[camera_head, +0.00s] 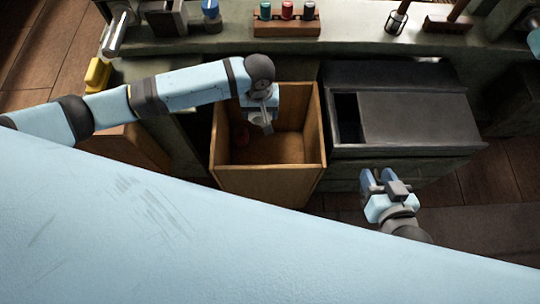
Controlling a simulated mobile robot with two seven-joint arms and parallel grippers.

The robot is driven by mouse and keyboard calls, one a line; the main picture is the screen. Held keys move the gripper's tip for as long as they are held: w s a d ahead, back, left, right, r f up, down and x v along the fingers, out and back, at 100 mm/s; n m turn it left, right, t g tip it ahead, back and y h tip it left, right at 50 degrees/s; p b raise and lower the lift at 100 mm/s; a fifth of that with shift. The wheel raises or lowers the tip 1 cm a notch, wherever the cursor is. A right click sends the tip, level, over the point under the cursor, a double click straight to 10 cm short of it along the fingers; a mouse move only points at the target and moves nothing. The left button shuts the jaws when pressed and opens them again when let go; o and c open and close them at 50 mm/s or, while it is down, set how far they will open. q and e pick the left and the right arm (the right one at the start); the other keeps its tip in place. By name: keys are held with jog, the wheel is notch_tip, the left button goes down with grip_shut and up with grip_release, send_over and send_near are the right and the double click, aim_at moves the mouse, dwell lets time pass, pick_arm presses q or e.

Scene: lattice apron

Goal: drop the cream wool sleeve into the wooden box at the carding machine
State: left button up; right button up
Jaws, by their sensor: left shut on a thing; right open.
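The wooden box (268,186) stands open at the middle, against the front of the workbench. My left gripper (264,117) points down over the box opening, inside its rim as seen from above. It is shut on a small pale thing, mostly hidden by the fingers, which I take to be the cream wool sleeve (258,120). My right gripper (379,182) is open and empty, low at the right, in front of the dark cabinet.
The dark grey cabinet (415,110) with an open slot stands right of the box. The workbench (350,38) behind bears a rack (286,27) of coloured spools. A yellow thing (97,74) is at the left. My pale blue body covers the lower view.

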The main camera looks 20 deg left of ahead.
pick_arm(q)
jog(key=shift+f+b, duration=0.6)
jog(key=shift+b, duration=0.1)
pick_arm(e)
jog(key=shift+w+a+r+t+y, duration=0.15)
jog(key=shift+w+a+r+t, duration=0.1)
jog(key=shift+r, duration=0.25)
jog(key=shift+w+a+r+t+y, duration=0.1)
jog(key=shift+w+a+r+t, duration=0.15)
jog(key=shift+r, duration=0.3)
jog(key=shift+w+a+r+t+y, duration=0.2)
jog(key=shift+w+r+t, duration=0.1)
jog(key=shift+r, duration=0.2)
pick_arm(q)
jog(key=o, duration=0.8)
jog(key=shift+r, duration=0.2)
notch_tip(320, 180, up, 6)
jog(key=shift+r+p, duration=0.2)
jog(key=shift+p, duration=1.05)
notch_tip(320, 180, up, 7)
jog(key=shift+p, duration=1)
pick_arm(e)
jog(key=f, duration=0.1)
jog(key=s+d+f+g+h, duration=0.1)
jog(key=s+d+f+g, duration=0.1)
jog(key=shift+d+f+h, duration=0.15)
jog(key=shift+f+h, duration=0.15)
jog(key=shift+h, duration=0.05)
